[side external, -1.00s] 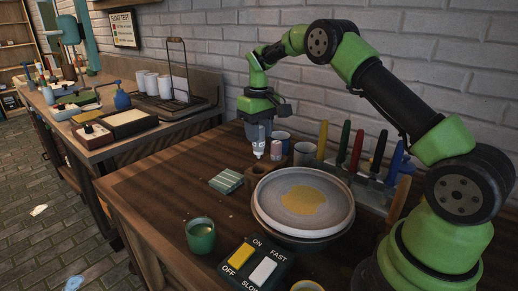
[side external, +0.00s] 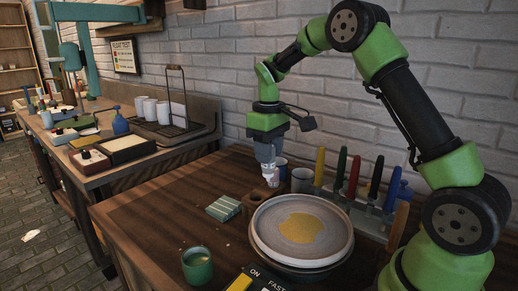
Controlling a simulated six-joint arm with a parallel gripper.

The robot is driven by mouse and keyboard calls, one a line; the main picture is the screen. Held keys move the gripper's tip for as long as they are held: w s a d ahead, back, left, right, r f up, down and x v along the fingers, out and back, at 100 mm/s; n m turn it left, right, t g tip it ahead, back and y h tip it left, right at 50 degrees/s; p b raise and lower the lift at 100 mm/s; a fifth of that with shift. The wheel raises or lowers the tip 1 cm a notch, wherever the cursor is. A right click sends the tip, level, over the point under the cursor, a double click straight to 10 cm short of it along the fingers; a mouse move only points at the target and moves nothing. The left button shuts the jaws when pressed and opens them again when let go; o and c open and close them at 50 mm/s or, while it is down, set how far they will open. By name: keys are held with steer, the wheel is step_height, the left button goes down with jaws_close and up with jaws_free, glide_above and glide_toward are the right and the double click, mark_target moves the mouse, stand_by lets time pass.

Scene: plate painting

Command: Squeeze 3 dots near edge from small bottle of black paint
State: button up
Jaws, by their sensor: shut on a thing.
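The plate (side external: 262,238) is a round, pale grey dish on the round wheel, with an uneven tan-yellow patch (side external: 301,228) in its middle. I see no black dots near its edge. My gripper (side external: 268,160) points down behind the plate's far left edge. It is shut on a small whitish bottle (side external: 268,171), held upright with its nozzle down, above the table and beside the cups. The paint colour inside it cannot be told. The nozzle end overlaps a small container behind it, so its exact clearance is unclear.
A green cup (side external: 197,265) and switch box (side external: 262,280) are in front.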

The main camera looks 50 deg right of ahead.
steer(key=s+a+n, duration=0.2)
steer(key=s+a, duration=0.1)
steer(key=s, duration=0.6)
steer(key=s+a+n, duration=0.2)
steer(key=s+a, duration=0.1)
steer(key=s, duration=0.5)
steer(key=shift+s+f, duration=0.2)
steer(key=shift+f, duration=1.2)
steer(key=shift+s+f, duration=0.15)
steer(key=shift+f, duration=1.25)
steer(key=shift+o, duration=0.5)
steer(key=c, duration=0.4)
steer(key=o, duration=0.3)
steer(key=shift+r, duration=0.1)
